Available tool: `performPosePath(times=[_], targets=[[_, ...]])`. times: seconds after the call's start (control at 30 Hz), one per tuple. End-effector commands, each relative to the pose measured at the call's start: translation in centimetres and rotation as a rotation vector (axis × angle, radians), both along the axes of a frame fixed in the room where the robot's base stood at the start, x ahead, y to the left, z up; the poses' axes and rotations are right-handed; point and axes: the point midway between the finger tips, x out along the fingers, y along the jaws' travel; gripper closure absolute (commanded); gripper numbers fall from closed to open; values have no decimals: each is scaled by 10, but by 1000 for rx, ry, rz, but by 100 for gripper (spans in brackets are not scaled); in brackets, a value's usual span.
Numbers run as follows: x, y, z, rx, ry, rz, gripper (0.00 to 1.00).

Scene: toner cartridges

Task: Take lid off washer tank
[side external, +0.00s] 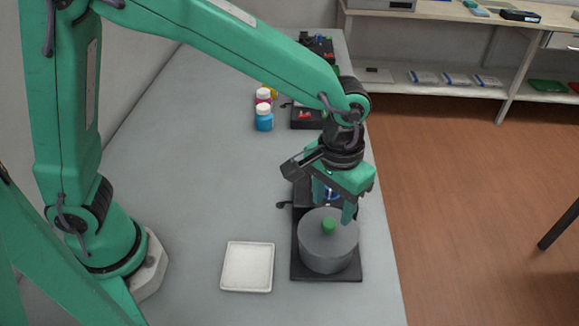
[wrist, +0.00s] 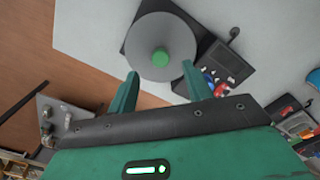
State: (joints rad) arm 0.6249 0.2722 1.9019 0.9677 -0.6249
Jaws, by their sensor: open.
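The washer tank (side external: 328,254) is a grey round drum on a black base plate (side external: 299,270) near the table's right edge. Its grey lid (side external: 316,220) is on top, with a green knob (side external: 328,226) at the centre. In the wrist view the lid (wrist: 147,30) and knob (wrist: 160,58) show just beyond the fingertips. My gripper (side external: 335,203) is open and empty above the tank, pointing down. In the wrist view the fingers (wrist: 158,72) stand apart on either side of the knob, not touching it.
A white square tray (side external: 248,268) lies empty left of the tank. A dark unit (wrist: 222,62) sits beside the tank on the same base. Blue-labelled and red-labelled bottles (side external: 264,118) and black devices (side external: 305,116) stand farther back. The table between my base and the tray is clear.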

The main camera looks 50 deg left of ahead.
Motion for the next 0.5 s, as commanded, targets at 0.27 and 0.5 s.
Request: performPosePath(times=[0.27, 0.5], targets=[[0, 0, -5, 1, 1, 0, 50], [0, 1, -27, 2, 3, 0, 50]])
